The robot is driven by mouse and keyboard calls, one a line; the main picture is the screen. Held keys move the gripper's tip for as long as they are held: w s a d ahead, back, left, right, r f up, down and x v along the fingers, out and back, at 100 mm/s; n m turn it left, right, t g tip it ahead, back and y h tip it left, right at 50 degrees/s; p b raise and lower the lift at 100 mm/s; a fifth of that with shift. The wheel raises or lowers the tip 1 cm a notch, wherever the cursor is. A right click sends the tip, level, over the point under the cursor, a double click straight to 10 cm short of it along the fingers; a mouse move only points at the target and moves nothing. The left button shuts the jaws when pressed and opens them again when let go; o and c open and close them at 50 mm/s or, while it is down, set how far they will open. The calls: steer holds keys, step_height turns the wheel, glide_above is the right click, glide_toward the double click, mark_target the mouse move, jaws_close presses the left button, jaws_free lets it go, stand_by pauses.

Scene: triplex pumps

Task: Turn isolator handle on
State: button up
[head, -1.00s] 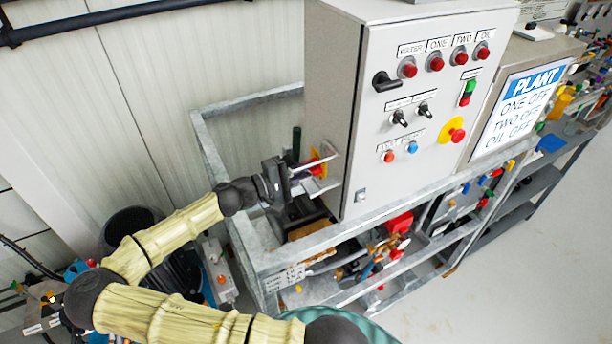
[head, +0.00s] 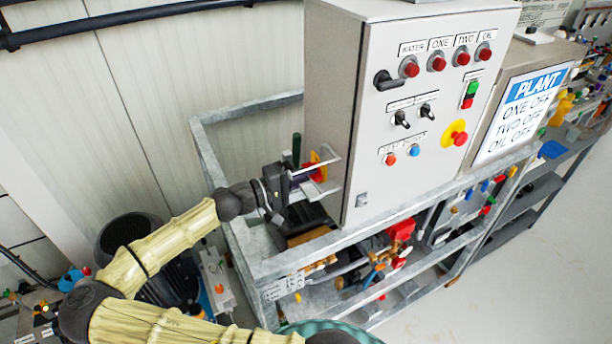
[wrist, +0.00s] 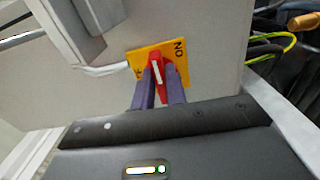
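The isolator handle (wrist: 158,75) is red with a white stripe. It sits on a yellow plate (wrist: 143,57) whose ON label is at the plate's upper right; the label at the left is mostly hidden. The plate is on the side of the grey control cabinet (head: 335,105). In the wrist view the purple fingers of my gripper (wrist: 160,86) lie on both sides of the handle and look closed on it. In the head view my gripper (head: 308,172) is at the cabinet's left side, and the plate (head: 316,158) shows only partly there.
A galvanised frame (head: 300,255) surrounds the cabinet, with pipes and valves below. A PLANT sign (head: 528,105) stands to the right. The cabinet front carries a black handle (head: 385,80) and several buttons. A yellow-green cable (wrist: 270,38) runs beside the cabinet. Floor at the right is clear.

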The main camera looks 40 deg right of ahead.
steer(key=o, duration=0.4)
steer(key=b+v, duration=0.4)
steer(key=v, duration=1.3)
steer(key=shift+w+a+b, duration=0.1)
steer(key=shift+a+b, duration=0.1)
steer(key=shift+b, duration=0.1)
